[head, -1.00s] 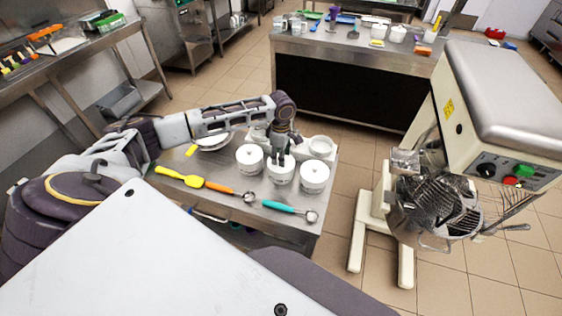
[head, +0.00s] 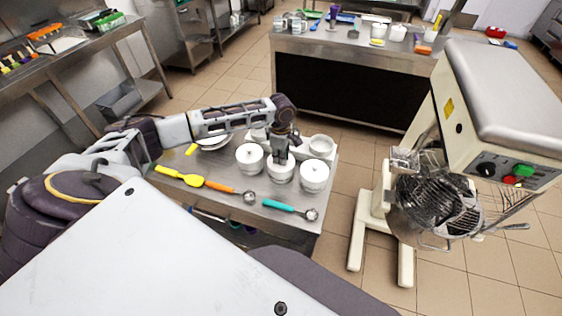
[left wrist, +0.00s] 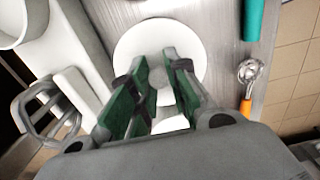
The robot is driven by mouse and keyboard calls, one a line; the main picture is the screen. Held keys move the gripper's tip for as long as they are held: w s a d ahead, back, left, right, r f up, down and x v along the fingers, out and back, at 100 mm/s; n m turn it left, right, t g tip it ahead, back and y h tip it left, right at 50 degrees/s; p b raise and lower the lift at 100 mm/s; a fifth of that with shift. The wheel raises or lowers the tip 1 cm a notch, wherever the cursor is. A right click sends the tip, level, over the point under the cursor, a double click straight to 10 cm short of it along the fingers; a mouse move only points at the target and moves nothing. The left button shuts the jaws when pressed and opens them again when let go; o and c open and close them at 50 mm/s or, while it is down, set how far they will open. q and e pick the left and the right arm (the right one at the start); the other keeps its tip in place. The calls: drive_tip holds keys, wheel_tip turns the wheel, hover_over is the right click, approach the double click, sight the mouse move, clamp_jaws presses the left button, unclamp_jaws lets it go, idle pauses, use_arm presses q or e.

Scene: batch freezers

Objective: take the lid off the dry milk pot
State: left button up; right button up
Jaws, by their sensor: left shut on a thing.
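I cannot read any label showing which holds dry milk. My left gripper (head: 281,159) points down at the middle pot and is shut on its lid knob. In the left wrist view the round white lid (left wrist: 133,45) lies under the green-padded fingers (left wrist: 158,75), with the knob between them. The lid appears to sit on the pot; any gap is hidden. My right gripper is out of view.
A yellow spatula (head: 193,180), an orange-handled scoop (head: 220,187) and a teal-handled scoop (head: 280,206) lie in front of the pots. An open white bowl (head: 321,145) stands behind. A large mixer (head: 500,100) stands right of the table.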

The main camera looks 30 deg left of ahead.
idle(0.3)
use_arm(q)
drive_tip(key=shift+r+b, duration=0.35)
drive_tip(key=shift+r, duration=4.7)
